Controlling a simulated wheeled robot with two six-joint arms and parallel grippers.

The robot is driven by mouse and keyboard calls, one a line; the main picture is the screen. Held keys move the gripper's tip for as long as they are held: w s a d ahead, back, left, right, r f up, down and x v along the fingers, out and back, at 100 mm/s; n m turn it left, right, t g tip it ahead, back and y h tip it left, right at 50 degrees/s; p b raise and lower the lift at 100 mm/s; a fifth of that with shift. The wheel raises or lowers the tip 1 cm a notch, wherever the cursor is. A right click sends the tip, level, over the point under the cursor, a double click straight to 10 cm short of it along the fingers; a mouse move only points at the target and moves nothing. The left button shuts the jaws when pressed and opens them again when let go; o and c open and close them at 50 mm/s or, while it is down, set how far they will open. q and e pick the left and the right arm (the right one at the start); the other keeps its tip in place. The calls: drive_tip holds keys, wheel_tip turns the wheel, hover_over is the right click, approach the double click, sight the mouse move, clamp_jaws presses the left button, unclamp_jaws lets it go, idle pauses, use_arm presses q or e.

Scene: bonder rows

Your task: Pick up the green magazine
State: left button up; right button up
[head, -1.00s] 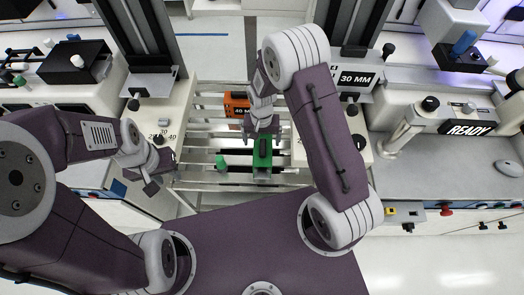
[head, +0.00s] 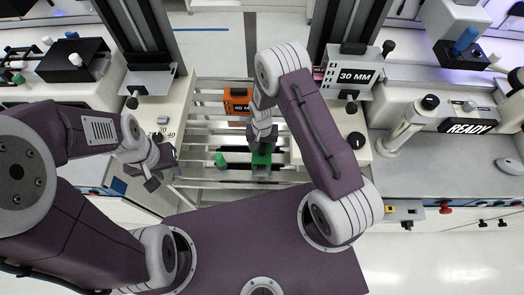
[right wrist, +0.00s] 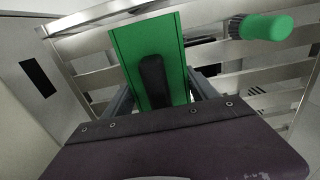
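The green magazine (head: 261,159) is a green block with a black handle on top, on the metal rails in the middle of the head view. In the right wrist view the magazine (right wrist: 148,50) is right in front of the palm, its handle pointing toward it. My right gripper (head: 262,146) is over the magazine and hides part of it. Its grey fingers (right wrist: 163,95) flank the two sides of the magazine, apart; I see no clear grip. My left gripper (head: 155,180) is at the left by the bench edge, away from the magazine; its finger gap is unclear.
A green knob (head: 220,160) sticks up just left of the magazine and shows close by in the right wrist view (right wrist: 265,27). An orange block marked 40 MM (head: 237,102) is behind. Machine benches stand on both sides of the rails.

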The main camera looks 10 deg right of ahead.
clamp_jaws()
wheel_tip(320, 180, up, 10)
drive_tip(key=shift+r, duration=0.1)
idle(0.5)
